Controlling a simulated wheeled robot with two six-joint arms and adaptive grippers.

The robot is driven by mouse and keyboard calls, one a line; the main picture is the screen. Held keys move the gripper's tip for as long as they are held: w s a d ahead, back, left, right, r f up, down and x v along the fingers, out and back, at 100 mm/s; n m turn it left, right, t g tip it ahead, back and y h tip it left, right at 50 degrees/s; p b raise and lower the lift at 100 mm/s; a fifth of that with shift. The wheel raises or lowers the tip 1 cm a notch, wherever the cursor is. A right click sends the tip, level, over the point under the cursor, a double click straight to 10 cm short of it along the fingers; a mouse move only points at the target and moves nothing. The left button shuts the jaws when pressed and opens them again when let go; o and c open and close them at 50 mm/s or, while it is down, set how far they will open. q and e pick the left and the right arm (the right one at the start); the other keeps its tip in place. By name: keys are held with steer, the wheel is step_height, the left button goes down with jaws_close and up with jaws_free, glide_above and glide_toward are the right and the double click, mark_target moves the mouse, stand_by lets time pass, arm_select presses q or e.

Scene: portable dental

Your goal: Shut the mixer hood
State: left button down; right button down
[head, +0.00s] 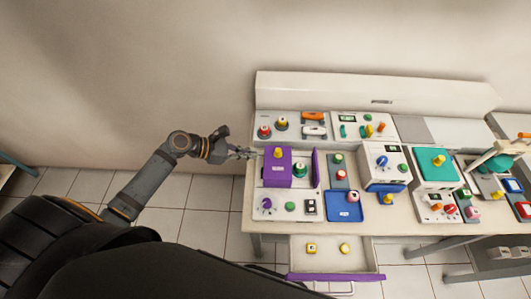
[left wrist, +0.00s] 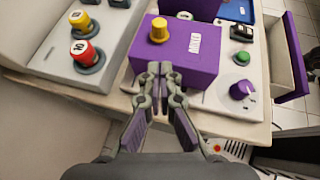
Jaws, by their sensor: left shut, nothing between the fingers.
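The mixer's purple hood (head: 277,172) stands at the left end of the bench, with a yellow knob (head: 278,152) on top. In the head view a bay with a green-capped item (head: 299,169) lies uncovered to the right of the hood, beside an upright purple panel (head: 315,165). In the left wrist view the labelled hood (left wrist: 200,60) and its yellow knob (left wrist: 159,30) are just beyond my left gripper (left wrist: 160,68). My left gripper (head: 252,154) is shut and empty, at the hood's left side; contact cannot be told. My right gripper is not in view.
Red and yellow knobs (head: 264,132) stand behind the mixer. A blue tray (head: 345,206) and a white unit (head: 384,165) are to the right. A drawer with a purple front (head: 338,277) is open below. The floor left of the bench is clear.

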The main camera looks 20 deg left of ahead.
mark_target(290, 158)
arm_select(q)
steer(key=d, duration=0.1)
steer(key=w+d, duration=0.1)
steer(key=w+d+p, duration=0.1)
steer(key=shift+w+d+f, duration=0.15)
steer(key=shift+d+f, duration=0.15)
steer(key=shift+d, duration=0.1)
steer(key=shift+w+d+f, duration=0.15)
steer(key=shift+w+d, duration=0.15)
steer(key=shift+d, duration=0.25)
steer(key=shift+d, duration=0.15)
steer(key=d+p, duration=0.1)
steer(key=d, duration=0.1)
steer(key=w+d+p, duration=0.1)
steer(key=d, duration=0.2)
steer(key=w+d+p, duration=0.1)
steer(key=d, duration=0.1)
steer(key=shift+w+d+p, duration=0.1)
steer(key=shift+d+p, duration=0.25)
steer(key=shift+p, duration=0.05)
steer(key=shift+a, duration=0.1)
